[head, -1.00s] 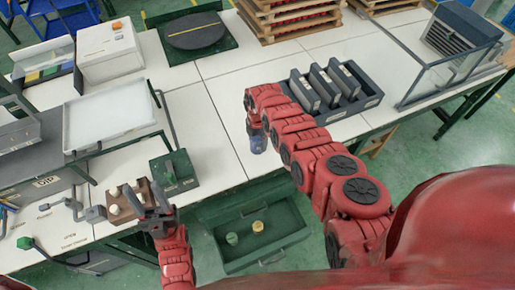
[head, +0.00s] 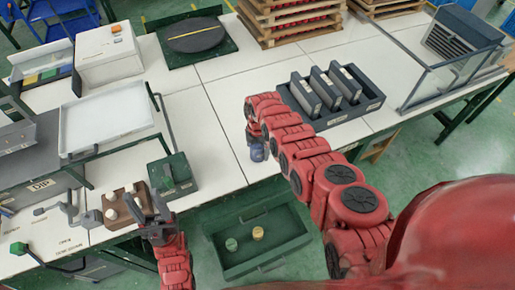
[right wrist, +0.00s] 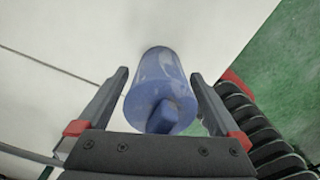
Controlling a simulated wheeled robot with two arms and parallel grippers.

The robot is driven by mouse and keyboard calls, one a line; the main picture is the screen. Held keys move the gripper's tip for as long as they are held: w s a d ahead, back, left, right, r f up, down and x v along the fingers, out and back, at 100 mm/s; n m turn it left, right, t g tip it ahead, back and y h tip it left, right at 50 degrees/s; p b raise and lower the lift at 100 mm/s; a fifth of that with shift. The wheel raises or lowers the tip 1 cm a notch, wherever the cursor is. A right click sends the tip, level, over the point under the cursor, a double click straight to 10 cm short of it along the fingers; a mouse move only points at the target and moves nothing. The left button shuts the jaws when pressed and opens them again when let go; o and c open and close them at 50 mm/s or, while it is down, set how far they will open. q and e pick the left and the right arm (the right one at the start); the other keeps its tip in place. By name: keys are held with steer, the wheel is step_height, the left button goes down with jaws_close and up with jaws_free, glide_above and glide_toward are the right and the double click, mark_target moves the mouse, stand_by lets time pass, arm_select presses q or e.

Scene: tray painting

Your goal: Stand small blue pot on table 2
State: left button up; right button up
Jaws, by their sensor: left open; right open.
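The small blue pot (head: 257,152) stands on the white table near its front edge in the head view, partly covered by my right arm. In the right wrist view the blue pot (right wrist: 156,85) lies between the two open fingers of my right gripper (right wrist: 160,90), with gaps on both sides. It seems to rest on the table. In the head view the right gripper is mostly hidden behind its own arm. My left gripper (head: 155,215) is open and empty, beside a brown holder (head: 128,208) with white pieces at the left table's front edge.
A green open drawer or crate (head: 270,265) with two small pots sits below the table edge. A dark rack of binders (head: 365,103) stands right of my right arm. A white tray (head: 105,125) and a green box (head: 180,180) are at left. The middle tabletop is clear.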

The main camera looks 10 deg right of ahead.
step_height(320, 180, up, 4)
steer(key=shift+f+p, duration=0.1)
steer(key=shift+p, duration=0.95)
steer(key=shift+w+r, duration=0.1)
steer(key=shift+r, duration=0.15)
steer(key=shift+r+b, duration=1.15)
steer(key=shift+r, duration=2.75)
